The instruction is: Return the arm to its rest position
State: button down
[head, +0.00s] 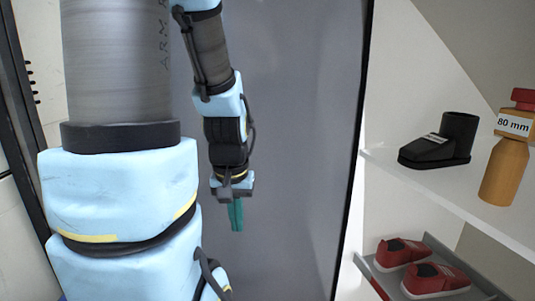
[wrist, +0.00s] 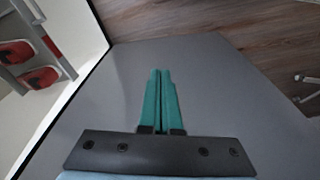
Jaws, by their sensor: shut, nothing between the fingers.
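My gripper (head: 236,214) hangs down from my arm in the middle of the head view, in front of a plain grey surface. Its two green fingers are shut together with nothing between them. In the wrist view the gripper (wrist: 161,72) also shows closed fingers, pointing away over the grey surface (wrist: 215,85). My arm is bent, with its large blue and grey links filling the left of the head view.
White shelves (head: 447,200) stand at the right. A black boot (head: 452,140) and an orange bottle (head: 503,170) labelled "80 mm" are on the upper shelf. Red shoes (head: 432,278) sit on a grey rack below. Wooden floor (wrist: 225,20) shows in the wrist view.

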notch_tip(320, 180, up, 22)
jog(key=p, duration=2)
jog(key=c, duration=1.5)
grip_release()
jog(key=shift+r+p, duration=0.15)
jog(key=shift+p, duration=0.2)
jog(key=o, duration=0.5)
jog(key=shift+f, duration=0.3)
jog(key=shift+o, duration=0.8)
jog(key=d+f+n+g+h+b, duration=0.1)
jog(key=d+f+n+b, duration=0.3)
jog(key=f+b, duration=0.5)
notch_tip(320, 180, down, 3)
jog(key=shift+s+f+n+g, duration=0.2)
jog(key=shift+s+n+g, duration=0.25)
jog(key=shift+g, duration=0.45)
jog(key=d+f+n+g+h+b, duration=0.2)
jog(key=d+f+n+h+b, duration=0.2)
jog(key=d+f+n+b, duration=0.8)
jog(key=s+d+f+n+g+h+b, duration=0.1)
jog(key=d+f+n+g+h+b, duration=0.4)
jog(key=f+b, duration=0.8)
jog(key=d+f+n+h+b, duration=0.4)
jog(key=d+f+n+b, duration=0.55)
jog(key=f, duration=0.65)
jog(key=shift+n, duration=0.5)
jog(key=shift+b+x, duration=1.95)
jog(key=shift+x, duration=3.9)
